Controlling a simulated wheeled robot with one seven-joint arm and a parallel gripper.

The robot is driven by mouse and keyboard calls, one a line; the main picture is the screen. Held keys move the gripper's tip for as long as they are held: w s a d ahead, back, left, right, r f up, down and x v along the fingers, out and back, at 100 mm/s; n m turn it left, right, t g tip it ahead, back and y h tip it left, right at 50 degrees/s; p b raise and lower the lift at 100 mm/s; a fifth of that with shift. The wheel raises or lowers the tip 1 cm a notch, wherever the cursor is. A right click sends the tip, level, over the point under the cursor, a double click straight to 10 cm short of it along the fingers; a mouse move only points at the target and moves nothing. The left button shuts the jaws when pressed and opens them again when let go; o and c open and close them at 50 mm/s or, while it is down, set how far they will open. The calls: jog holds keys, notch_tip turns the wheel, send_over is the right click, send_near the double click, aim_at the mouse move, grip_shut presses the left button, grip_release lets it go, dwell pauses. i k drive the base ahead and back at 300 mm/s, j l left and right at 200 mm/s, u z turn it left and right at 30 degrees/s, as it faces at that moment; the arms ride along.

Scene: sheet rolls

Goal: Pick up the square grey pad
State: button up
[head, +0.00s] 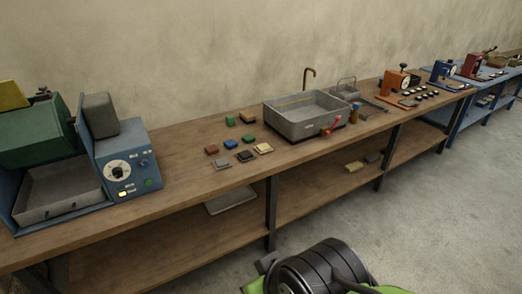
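Several small square pads lie on the wooden bench, left of the metal sink. The grey pad (221,163) is at the front left of this group, near the bench's front edge. A dark, nearly black pad (244,156) lies just right of it, and a red-brown pad (211,149) lies behind it. A blue pad (230,144), a cream pad (263,148), green pads and a brown pad are close by. My gripper's fingers do not show; only dark and green parts of my arm are at the bottom, in front of the bench.
A blue machine (125,165) with a dial stands left on the wooden bench (180,185). The grey sink (306,118) with a red-handled valve is right of the pads. A flat grey sheet (230,201) lies on the lower shelf. The floor at right is clear.

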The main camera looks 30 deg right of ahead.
aim_at(222, 162)
jog(key=i+u, duration=0.4)
jog(key=i, duration=1.3)
